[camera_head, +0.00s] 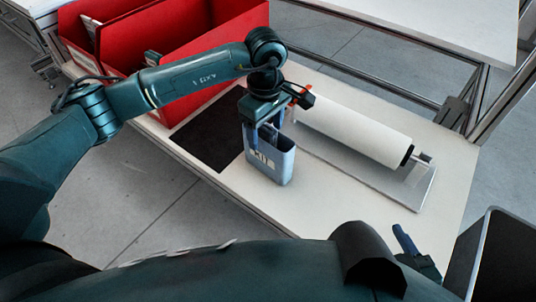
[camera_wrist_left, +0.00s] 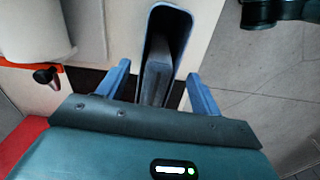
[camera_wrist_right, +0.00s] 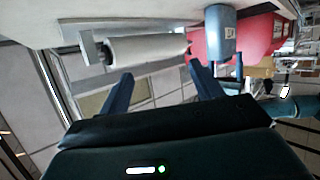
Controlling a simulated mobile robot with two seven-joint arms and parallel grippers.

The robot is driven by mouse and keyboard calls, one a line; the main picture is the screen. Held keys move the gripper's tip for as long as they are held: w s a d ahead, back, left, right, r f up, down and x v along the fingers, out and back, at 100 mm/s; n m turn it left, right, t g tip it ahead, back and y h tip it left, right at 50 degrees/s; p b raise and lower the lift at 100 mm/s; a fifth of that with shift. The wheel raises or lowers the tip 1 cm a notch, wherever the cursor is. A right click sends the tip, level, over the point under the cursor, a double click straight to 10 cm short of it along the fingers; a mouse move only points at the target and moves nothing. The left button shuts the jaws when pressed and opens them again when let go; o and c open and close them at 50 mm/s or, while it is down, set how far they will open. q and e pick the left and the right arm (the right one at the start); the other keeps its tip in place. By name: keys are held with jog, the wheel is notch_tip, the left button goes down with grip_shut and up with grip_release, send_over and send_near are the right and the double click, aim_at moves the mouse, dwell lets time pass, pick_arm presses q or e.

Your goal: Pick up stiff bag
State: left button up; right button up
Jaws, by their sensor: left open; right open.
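The stiff bag is a blue-grey, open-topped upright holder (camera_head: 270,167) with a pale label on its front, standing on the white table. My left gripper (camera_head: 268,130) is directly over it, open and pointing down. In the left wrist view the bag's rim (camera_wrist_left: 172,8) and dark inside lie between and beyond the two spread fingers (camera_wrist_left: 158,72); I cannot tell whether they touch it. My right gripper (camera_wrist_right: 160,72) is open and empty, well away from the bag (camera_wrist_right: 220,38) in its view; in the head view only part of it (camera_head: 405,240) shows at lower right.
A white roll (camera_head: 350,130) on a metal stand lies right of the bag. Red bins (camera_head: 200,30) stand behind and left. A black mat (camera_head: 205,140) lies left of the bag. The table front (camera_head: 340,205) is bare.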

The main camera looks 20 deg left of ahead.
aim_at(268, 142)
pick_arm(q)
jog(key=f, duration=0.3)
jog(key=f+b, duration=0.1)
jog(key=shift+d+f, duration=0.2)
jog(key=shift+d, duration=0.05)
jog(key=shift+f, duration=0.4)
pick_arm(e)
jog(key=shift+w+t, duration=0.25)
jog(key=shift+t, duration=0.15)
pick_arm(q)
jog(key=shift+c, duration=0.3)
jog(key=shift+w, duration=0.1)
jog(key=c, duration=1)
pick_arm(e)
jog(key=shift+f, duration=0.1)
pick_arm(q)
jog(key=shift+r, duration=0.1)
